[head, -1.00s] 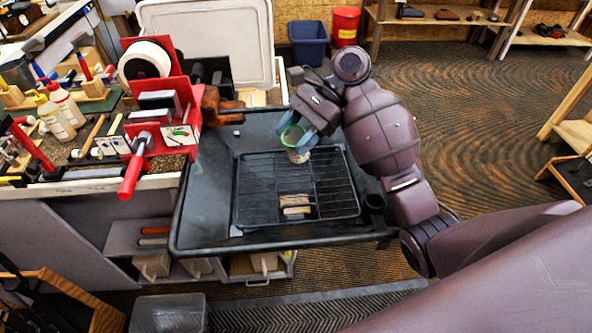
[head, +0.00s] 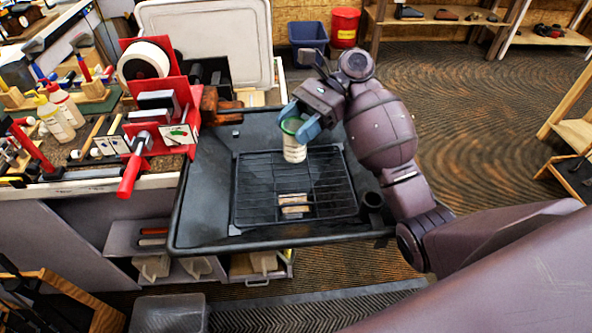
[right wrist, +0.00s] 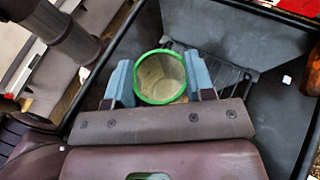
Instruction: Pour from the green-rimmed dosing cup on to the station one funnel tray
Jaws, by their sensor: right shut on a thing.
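The green-rimmed dosing cup (head: 294,148) is a pale, banded cup with a green rim. My right gripper (head: 301,127) is shut on it near the rim and holds it above the back part of the black tray. In the head view the cup looks close to upright. In the right wrist view the cup (right wrist: 160,77) sits between the two blue fingers (right wrist: 161,82), and its inside looks pale, with no clear contents. The black funnel tray (head: 205,225) holds a wire grate (head: 262,212). A small pale block (head: 293,204) shows at the grate. My left gripper is out of view.
A red clamp stand (head: 172,130) with a tape roll stands on the cluttered bench at left. A small dark cup-like holder (head: 372,202) sits at the tray's right edge. A blue bin (head: 308,38) and a red bucket (head: 344,26) stand behind.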

